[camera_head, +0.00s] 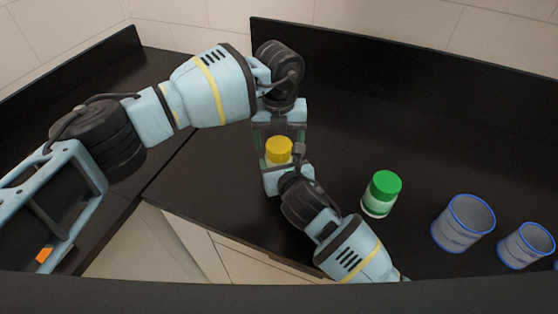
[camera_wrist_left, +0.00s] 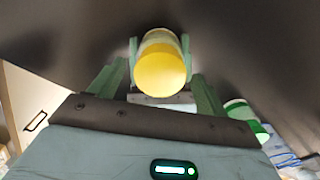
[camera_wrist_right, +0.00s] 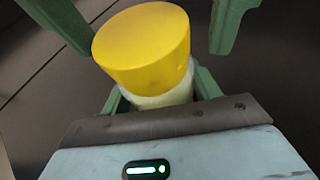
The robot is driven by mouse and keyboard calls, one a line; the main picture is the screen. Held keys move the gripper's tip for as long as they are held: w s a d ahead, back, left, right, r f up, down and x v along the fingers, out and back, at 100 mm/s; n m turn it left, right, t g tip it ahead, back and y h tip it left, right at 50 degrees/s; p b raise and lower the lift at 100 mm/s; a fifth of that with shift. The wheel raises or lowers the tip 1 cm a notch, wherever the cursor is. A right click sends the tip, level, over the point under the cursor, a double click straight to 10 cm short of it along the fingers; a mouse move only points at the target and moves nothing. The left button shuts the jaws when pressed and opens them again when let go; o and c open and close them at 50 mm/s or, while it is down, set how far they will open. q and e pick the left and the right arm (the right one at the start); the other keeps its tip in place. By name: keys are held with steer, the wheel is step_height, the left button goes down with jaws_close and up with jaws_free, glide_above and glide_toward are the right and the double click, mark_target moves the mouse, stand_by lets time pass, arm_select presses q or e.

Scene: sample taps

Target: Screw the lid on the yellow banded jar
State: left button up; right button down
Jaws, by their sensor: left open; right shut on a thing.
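The jar (camera_wrist_right: 168,97) is pale and upright, with a yellow lid (camera_head: 279,149) on its top. How tightly the lid is on cannot be told. My right gripper (camera_head: 279,172) is shut on the jar's body from the front, below the lid. My left gripper (camera_head: 281,138) points down over the jar, its fingers open. In the right wrist view the left fingers stand to either side of the lid (camera_wrist_right: 145,45), apart from it. In the left wrist view the round lid top (camera_wrist_left: 161,71) lies between the open fingers. Any band on the jar is mostly hidden.
A jar with a green lid (camera_head: 382,194) stands on the black counter (camera_head: 345,130) to the right. Two grey cups with blue rims (camera_head: 462,224) (camera_head: 525,246) stand farther right. A black backsplash (camera_head: 420,75) runs behind. The counter behind the green-lidded jar is clear.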

arm_select(q)
steer(key=c, duration=1)
steer(key=m, duration=0.5)
steer(key=shift+c, duration=0.2)
steer(key=m, duration=0.6)
steer(key=o, duration=1.2)
steer(key=shift+c, duration=0.2)
step_height(320, 180, up, 12)
